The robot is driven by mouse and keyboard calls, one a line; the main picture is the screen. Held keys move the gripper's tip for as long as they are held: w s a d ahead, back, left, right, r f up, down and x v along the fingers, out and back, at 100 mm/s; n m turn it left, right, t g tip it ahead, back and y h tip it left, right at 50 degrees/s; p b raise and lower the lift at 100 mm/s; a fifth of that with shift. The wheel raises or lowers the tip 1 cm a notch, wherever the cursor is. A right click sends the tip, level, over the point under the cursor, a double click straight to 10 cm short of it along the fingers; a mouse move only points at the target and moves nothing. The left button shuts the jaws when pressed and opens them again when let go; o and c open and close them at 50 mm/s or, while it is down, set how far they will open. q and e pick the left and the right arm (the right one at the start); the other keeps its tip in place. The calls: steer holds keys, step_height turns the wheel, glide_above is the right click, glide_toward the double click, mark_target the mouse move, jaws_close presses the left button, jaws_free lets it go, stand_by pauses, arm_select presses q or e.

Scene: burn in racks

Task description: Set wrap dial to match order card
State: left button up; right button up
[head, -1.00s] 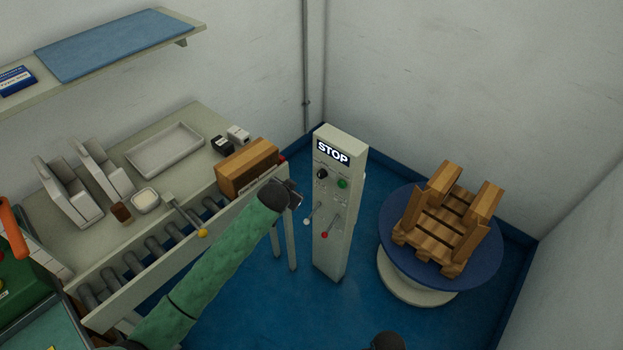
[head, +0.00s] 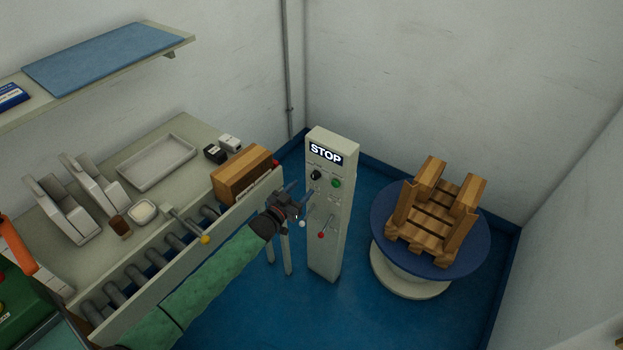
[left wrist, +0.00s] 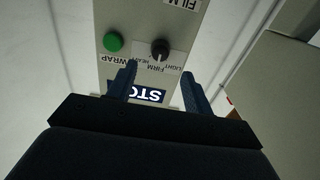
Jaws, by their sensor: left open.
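The wrap dial (head: 316,175) is a black knob on the upper front of the pale control post (head: 327,240), below a STOP display (head: 326,153). In the left wrist view the dial (left wrist: 160,49) appears upside down, with LIGHT, FIRM and HEAVY labels around it. My left gripper (head: 297,194) is open and empty, below and left of the dial in the head view. In the left wrist view its two fingers (left wrist: 158,84) spread either side of the dial's line, apart from it. I see no legible order card; a blue card (head: 12,97) on the shelf is cut off. My right gripper is not in view.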

mark_target(313, 178)
arm_select(q)
steer(key=p+x, duration=0.2)
steer(key=x, duration=0.4)
steer(key=shift+r, duration=0.15)
steer(key=shift+w+d, duration=0.35)
steer(key=shift+w, duration=0.05)
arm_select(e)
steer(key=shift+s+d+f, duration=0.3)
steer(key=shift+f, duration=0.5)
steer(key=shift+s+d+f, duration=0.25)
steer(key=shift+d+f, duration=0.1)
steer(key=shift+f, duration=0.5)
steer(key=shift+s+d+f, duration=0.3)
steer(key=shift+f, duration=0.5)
arm_select(q)
steer(key=shift+c, duration=0.4)
steer(key=c, duration=0.9)
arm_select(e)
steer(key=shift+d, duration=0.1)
